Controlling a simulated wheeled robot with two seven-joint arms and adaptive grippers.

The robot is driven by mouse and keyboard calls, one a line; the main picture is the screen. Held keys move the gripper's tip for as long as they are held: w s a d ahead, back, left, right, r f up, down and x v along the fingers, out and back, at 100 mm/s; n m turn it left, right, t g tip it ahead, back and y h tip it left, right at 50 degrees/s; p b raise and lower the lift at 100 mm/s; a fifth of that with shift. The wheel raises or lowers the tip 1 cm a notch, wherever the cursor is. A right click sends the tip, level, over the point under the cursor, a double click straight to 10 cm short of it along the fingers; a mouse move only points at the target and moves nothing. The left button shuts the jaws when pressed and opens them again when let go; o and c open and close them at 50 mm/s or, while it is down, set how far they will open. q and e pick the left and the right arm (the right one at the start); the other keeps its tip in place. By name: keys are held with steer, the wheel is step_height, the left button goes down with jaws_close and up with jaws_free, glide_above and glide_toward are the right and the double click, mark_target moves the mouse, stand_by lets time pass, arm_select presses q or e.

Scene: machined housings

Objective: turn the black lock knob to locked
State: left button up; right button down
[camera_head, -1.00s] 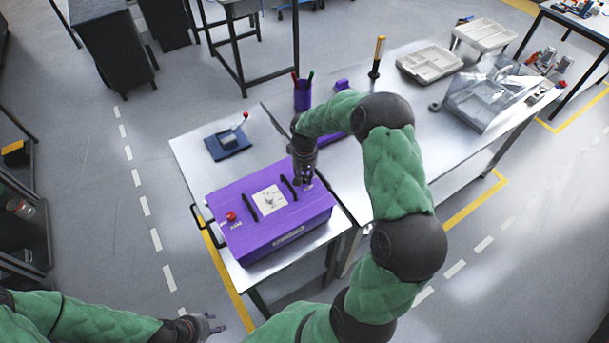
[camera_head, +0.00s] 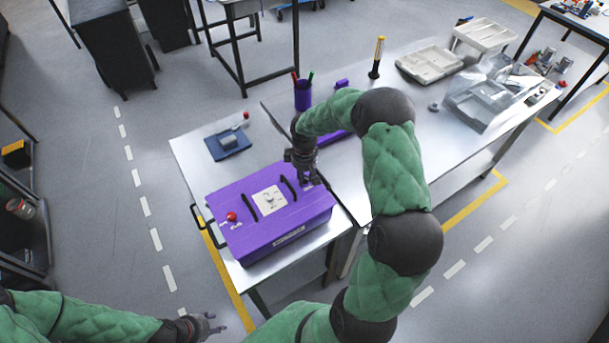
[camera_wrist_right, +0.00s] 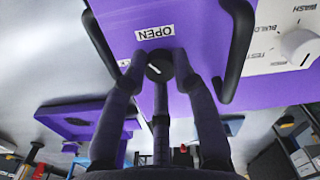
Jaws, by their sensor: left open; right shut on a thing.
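The black lock knob (camera_wrist_right: 158,66) sits on the top of the purple housing (camera_head: 235,199), beside a white label reading OPEN (camera_wrist_right: 155,32) in the right wrist view. A pale line marks the knob's face. My right gripper (camera_head: 309,183) is over the right end of the housing. In the right wrist view its fingers (camera_wrist_right: 158,80) are shut around the knob. In the head view the gripper hides the knob. My left gripper (camera_head: 214,327) is open and empty, low at the left, away from the table and over the floor.
The housing's top also has a white dial panel (camera_head: 270,200), black handles and a red button (camera_head: 232,216). A blue device (camera_head: 228,142), a purple pen cup (camera_head: 303,94) and grey trays (camera_head: 430,63) stand on the steel tables. Bare tabletop lies left of the blue device.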

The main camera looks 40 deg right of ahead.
mark_target(305, 178)
steer(key=n+p, duration=0.1)
steer(key=n, duration=0.4)
steer(key=shift+n, duration=0.3)
steer(key=n+p, duration=0.1)
steer(key=n, duration=0.4)
steer(key=shift+n, duration=0.3)
steer(key=c, duration=1)
jaws_free()
step_height(305, 178, up, 12)
steer(key=shift+s, duration=0.1)
